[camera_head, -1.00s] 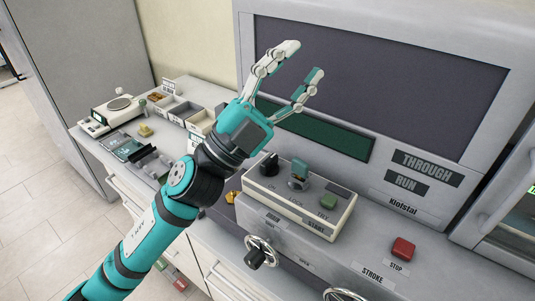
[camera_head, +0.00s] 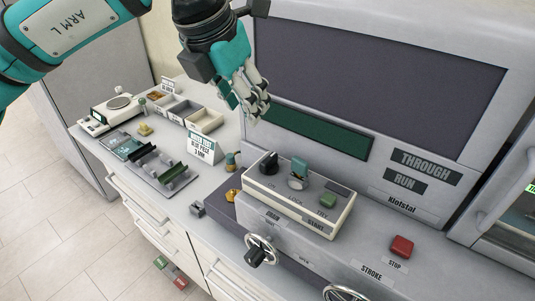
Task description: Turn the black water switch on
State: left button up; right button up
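A black rotary knob (camera_head: 268,162) stands at the left end of the cream control box (camera_head: 310,218), on its top face. It is the black switch-like control there; I cannot read a water label by it. My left gripper (camera_head: 250,108) hangs above and slightly left of the knob, fingers pointing down, apart from it. The fingers overlap from this angle, so their opening is hard to judge; nothing shows between them. My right gripper is not in view.
The box also carries a green-topped key-like switch (camera_head: 298,174) and a green button (camera_head: 328,200). A red stop button (camera_head: 402,246) and handwheel (camera_head: 260,250) are on the machine in front. A dark panel (camera_head: 370,85) stands behind. Trays and a scale (camera_head: 110,112) stand left.

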aim_at(269, 158)
pick_arm(q)
jog(key=p+x, duration=0.5)
jog(key=x, duration=1)
jog(key=shift+d+f+p, duration=0.25)
jog(key=shift+f+p, duration=0.05)
jog(key=shift+f, duration=0.05)
jog(key=shift+w+d+f, duration=0.1)
jog(key=shift+w+f, duration=0.1)
jog(key=shift+f, duration=0.4)
grip_shut()
